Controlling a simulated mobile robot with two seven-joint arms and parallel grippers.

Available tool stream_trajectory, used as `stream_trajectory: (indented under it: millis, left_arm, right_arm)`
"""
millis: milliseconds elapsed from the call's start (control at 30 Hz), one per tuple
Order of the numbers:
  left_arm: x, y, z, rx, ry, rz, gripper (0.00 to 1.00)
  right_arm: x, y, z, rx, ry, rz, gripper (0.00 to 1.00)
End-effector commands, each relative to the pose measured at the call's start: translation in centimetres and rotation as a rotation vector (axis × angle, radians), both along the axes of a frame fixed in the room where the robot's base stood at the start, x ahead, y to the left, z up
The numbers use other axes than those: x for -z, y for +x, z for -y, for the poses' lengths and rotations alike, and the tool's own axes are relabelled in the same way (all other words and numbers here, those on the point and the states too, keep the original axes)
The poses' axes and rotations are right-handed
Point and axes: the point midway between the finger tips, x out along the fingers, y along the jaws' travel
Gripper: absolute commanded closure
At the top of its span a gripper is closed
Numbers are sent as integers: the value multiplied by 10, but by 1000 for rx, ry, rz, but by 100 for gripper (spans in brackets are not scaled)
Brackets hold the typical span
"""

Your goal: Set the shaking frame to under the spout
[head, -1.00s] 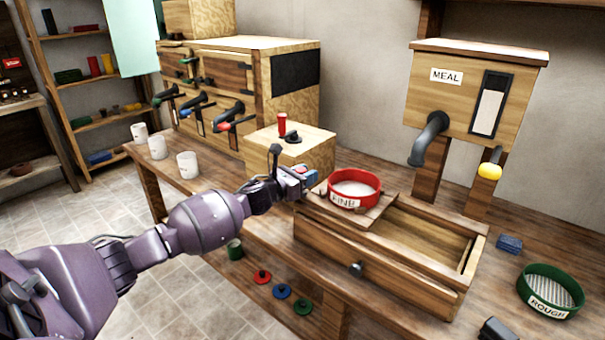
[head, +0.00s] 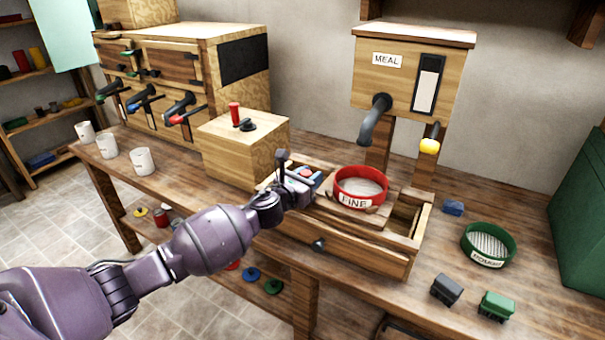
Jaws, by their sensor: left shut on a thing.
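The shaking frame (head: 375,217) is a wooden sliding board on top of a long open wooden box (head: 345,248). A red sieve marked FINE (head: 354,202) sits upright on it. The dark curved spout (head: 375,120) comes out of the wooden MEAL bin (head: 400,85). In the picture its mouth is just above the sieve's far rim; the exact depth is hard to tell. My left gripper (head: 304,182) is shut at the left end of the frame, and its grip hides the part held. My right gripper is not in view.
A wooden box with a red lever (head: 235,114) stands behind my gripper. White mugs (head: 143,162) line the left.

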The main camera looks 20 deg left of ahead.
Motion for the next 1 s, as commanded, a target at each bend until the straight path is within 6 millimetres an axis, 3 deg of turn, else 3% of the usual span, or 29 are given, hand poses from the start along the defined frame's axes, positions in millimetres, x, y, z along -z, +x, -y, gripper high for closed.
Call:
stream_trajectory:
  millis: [300, 333, 467, 767, 1000]
  left_arm:
    - [1, -1, 5, 9, -2, 0, 100]
    - [1, -1, 6, 9, -2, 0, 65]
    - [1, -1, 5, 8, -2, 0, 47]
    - [1, -2, 3, 5, -1, 0, 47]
    - [0, -26, -3, 5, -1, -1, 47]
  right_arm:
    - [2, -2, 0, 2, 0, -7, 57]
    - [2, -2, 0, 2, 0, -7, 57]
    - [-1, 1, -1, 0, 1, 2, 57]
    - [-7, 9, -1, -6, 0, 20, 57]
    - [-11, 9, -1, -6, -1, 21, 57]
